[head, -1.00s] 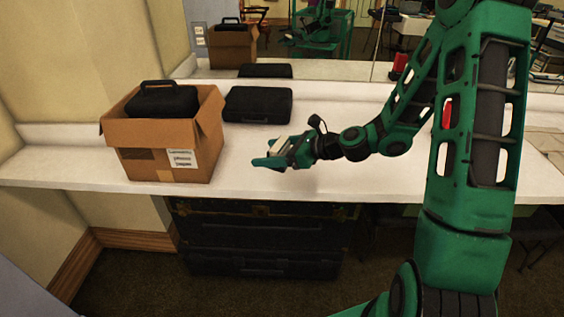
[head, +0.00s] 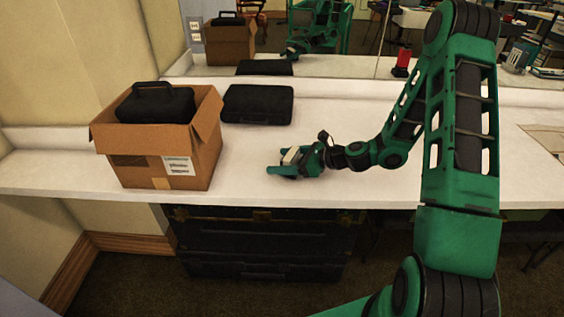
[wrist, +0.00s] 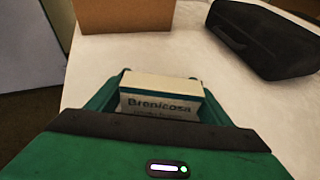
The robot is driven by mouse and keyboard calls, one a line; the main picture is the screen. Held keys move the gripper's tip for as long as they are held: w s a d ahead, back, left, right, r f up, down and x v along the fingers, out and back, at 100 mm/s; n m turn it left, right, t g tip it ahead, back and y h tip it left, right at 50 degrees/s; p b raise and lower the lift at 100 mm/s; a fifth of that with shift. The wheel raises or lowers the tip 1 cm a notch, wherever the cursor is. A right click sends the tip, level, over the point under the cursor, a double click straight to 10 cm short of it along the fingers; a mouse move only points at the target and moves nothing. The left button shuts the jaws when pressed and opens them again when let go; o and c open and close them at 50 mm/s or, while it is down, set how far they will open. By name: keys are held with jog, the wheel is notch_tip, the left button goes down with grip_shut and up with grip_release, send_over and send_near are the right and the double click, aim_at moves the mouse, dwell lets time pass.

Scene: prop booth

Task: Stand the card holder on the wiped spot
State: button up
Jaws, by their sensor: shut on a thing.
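My gripper (head: 283,163) is low over the white counter (head: 340,120), right of the cardboard box. It is shut on a small pale card holder (head: 291,155). In the wrist view, the card holder (wrist: 160,103) is a white block with a teal edge and the print "Brenicosa", held between the green fingers of my gripper (wrist: 158,78). Its lower part is hidden by my gripper. I cannot tell whether it touches the counter. No wiped spot can be told apart from the rest of the counter.
The open cardboard box (head: 165,155) with a black case (head: 156,103) in it stands at the left. Another black case (head: 258,104) lies behind my gripper. A mirror (head: 345,50) runs along the back. The counter's front edge is close to my gripper; the counter to its right is bare.

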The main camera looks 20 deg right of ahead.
jog(key=shift+a+f, duration=0.1)
jog(key=shift+f, duration=0.15)
jog(key=shift+f, duration=0.1)
jog(key=o, duration=1.2)
jog(key=shift+c, duration=0.2)
jog(key=v, duration=1.2)
